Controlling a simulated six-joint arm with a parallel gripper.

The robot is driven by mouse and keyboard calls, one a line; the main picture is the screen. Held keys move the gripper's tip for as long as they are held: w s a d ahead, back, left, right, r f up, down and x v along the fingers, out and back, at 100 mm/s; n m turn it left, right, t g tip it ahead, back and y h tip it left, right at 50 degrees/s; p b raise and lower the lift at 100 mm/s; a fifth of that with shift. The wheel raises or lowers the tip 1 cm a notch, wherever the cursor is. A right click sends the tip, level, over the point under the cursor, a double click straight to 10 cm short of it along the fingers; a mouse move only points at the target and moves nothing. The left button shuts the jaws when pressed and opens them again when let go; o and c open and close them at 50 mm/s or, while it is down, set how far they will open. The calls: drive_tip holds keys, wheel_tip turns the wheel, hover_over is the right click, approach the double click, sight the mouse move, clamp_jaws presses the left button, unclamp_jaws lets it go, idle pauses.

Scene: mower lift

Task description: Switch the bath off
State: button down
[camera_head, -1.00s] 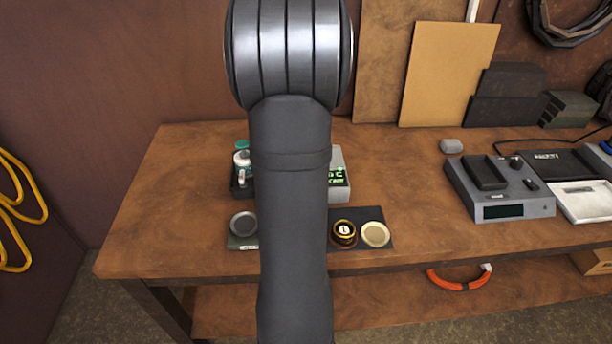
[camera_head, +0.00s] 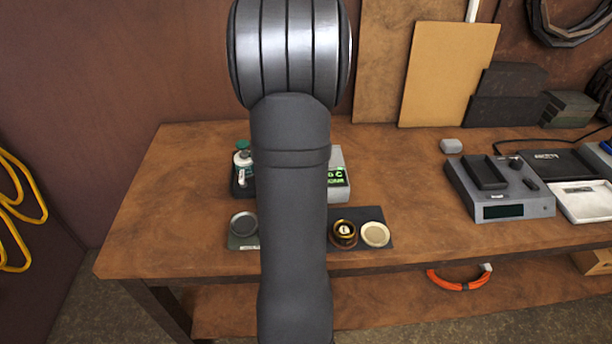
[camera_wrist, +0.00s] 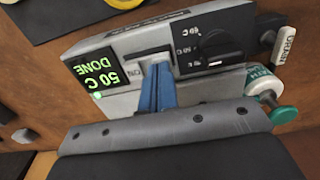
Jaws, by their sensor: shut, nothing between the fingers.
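The bath (camera_wrist: 105,40) is a grey unit, tilted in the wrist view. Its dark display (camera_wrist: 92,72) reads "50 C DONE" in green, beside a small lit green lamp (camera_wrist: 97,95). A black knob (camera_wrist: 218,46) with temperature marks is to the right. My gripper (camera_wrist: 158,70), with blue fingers, is shut and empty, its tips at the switch's near edge; I cannot tell whether they touch. In the head view, my arm hides most of the bath (camera_head: 338,193) and my gripper.
On the bench (camera_head: 180,190) are a grey dish (camera_head: 243,223), a gold-rimmed round part (camera_head: 344,233) and a cream disc (camera_head: 375,234).

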drive_tip(key=shift+f, duration=0.15)
drive_tip(key=shift+r, duration=3.55)
wheel_tip(320, 180, up, 16)
drive_tip(key=shift+f, duration=0.25)
drive_tip(key=shift+d, duration=0.1)
drive_tip(key=s+d, duration=0.3)
drive_tip(key=d, duration=0.4)
drive_tip(key=s+d, duration=0.4)
drive_tip(key=d, duration=0.4)
drive_tip(key=shift+d, duration=0.2)
